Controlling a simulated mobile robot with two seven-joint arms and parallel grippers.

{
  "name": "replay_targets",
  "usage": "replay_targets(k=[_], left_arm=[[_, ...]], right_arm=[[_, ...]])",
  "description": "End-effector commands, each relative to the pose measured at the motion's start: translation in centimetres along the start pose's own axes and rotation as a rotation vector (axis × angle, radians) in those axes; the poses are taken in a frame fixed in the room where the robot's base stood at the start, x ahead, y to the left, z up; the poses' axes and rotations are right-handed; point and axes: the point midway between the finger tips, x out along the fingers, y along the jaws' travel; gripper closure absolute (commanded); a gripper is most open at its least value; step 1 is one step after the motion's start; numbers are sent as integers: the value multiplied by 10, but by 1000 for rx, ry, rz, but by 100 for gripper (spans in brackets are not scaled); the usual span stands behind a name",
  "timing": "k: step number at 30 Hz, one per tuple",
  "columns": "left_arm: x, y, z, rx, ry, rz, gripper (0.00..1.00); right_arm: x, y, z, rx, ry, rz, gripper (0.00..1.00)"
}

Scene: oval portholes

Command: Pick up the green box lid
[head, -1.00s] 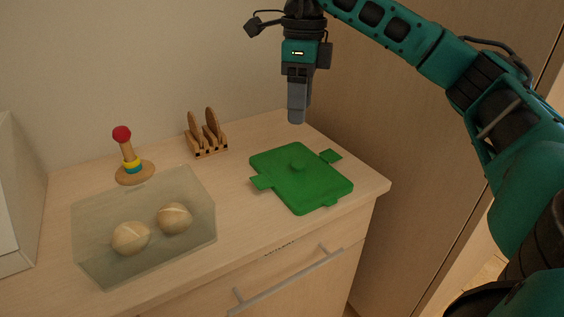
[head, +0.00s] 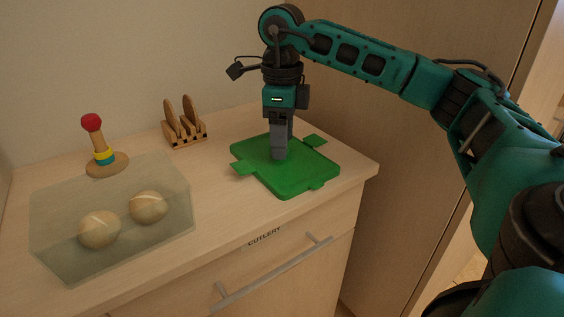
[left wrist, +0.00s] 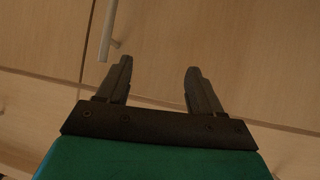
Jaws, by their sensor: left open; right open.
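The green box lid (head: 300,180) lies flat on the counter at the right in the head view, with tabs at its edges. My right gripper (head: 280,156) points straight down over the middle of the lid, its fingertips at the lid's knob, which they hide. Its jaws are open; whether they touch the lid I cannot tell. My left gripper (left wrist: 158,80) is open and empty in the left wrist view, in front of wooden cabinet fronts.
A clear box (head: 118,225) with two round bread rolls (head: 148,207) stands at the counter's left front. A toy with a red ball top (head: 97,140) and a wooden rack (head: 184,130) stand behind. A tall wooden panel (head: 400,120) is at the right. Drawer handles (head: 275,270) stick out below.

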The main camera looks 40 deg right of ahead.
Motion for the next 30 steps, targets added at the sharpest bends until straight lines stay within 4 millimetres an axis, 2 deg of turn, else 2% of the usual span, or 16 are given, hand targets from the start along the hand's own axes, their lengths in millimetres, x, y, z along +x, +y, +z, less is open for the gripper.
replay_targets(k=[1, 3, 9, 28, 30], left_arm=[[2, 2, 3, -3, -1, 3, 34], [2, 3, 1, -5, 2, 7, 34], [0, 5, -5, -4, 12, 10, 34], [1, 1, -1, 0, 5, 2, 34], [1, 1, -1, 0, 5, 2, 34]], right_arm=[[10, 0, -1, 0, 1, 0, 39], [14, 0, 0, 0, 0, 0, 39], [13, 0, 0, -1, -1, 0, 39], [13, 0, 0, -1, -1, 0, 100], [13, 0, 0, -1, -1, 0, 100]])
